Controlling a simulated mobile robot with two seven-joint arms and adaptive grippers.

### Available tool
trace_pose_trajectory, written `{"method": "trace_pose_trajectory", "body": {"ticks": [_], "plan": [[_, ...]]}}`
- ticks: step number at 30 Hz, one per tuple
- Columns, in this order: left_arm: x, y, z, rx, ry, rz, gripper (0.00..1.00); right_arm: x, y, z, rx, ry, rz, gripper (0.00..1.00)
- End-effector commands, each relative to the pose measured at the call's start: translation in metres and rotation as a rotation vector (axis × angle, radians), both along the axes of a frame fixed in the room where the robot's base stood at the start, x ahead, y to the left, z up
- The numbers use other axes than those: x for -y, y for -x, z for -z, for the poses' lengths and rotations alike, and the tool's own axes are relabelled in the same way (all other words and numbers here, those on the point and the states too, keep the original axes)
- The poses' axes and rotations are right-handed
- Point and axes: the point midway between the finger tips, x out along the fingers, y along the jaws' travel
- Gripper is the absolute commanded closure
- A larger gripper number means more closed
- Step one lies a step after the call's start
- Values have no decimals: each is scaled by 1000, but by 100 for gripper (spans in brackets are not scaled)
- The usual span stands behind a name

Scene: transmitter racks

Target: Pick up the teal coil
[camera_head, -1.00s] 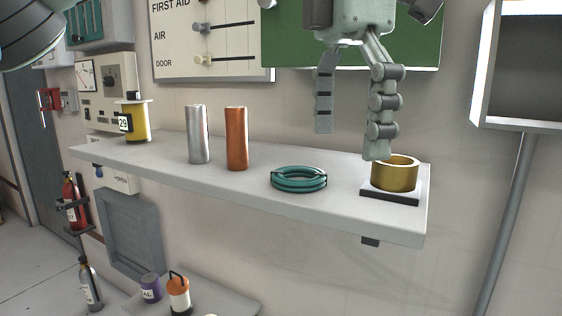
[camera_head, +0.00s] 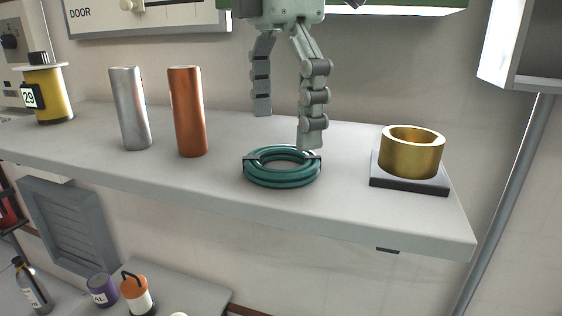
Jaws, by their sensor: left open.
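The teal coil (camera_head: 282,177) lies flat on the grey shelf (camera_head: 345,200), a ring of several turns with dark ties at its sides. My left gripper (camera_head: 287,130) hangs above it, fingers pointing down, open and empty. The nearer finger's tip overlaps the coil's back right rim in the picture; I cannot tell whether it touches. The other finger is farther back and to the left, its tip above the shelf's rear part. My right gripper is not in view.
On the shelf, a brass ring (camera_head: 411,155) on a dark-edged base stands right of the coil. A copper cylinder (camera_head: 187,112), a silver cylinder (camera_head: 130,108) and a yellow spool (camera_head: 48,95) stand to the left. A wall box (camera_head: 520,50) is at upper right.

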Motion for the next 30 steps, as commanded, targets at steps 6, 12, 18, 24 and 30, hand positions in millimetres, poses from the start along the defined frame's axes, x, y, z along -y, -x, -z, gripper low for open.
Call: {"method": "trace_pose_trajectory", "body": {"ticks": [6,12,18,24,30], "plan": [[0,1,28,-2,-1,0,3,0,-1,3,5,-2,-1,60],[1,1,32,-1,0,0,3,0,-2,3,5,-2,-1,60],[1,1,31,-1,0,0,18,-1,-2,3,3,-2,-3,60],[1,1,31,-1,0,0,42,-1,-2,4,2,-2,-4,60],[1,1,31,-1,0,0,59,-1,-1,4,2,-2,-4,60]]}}
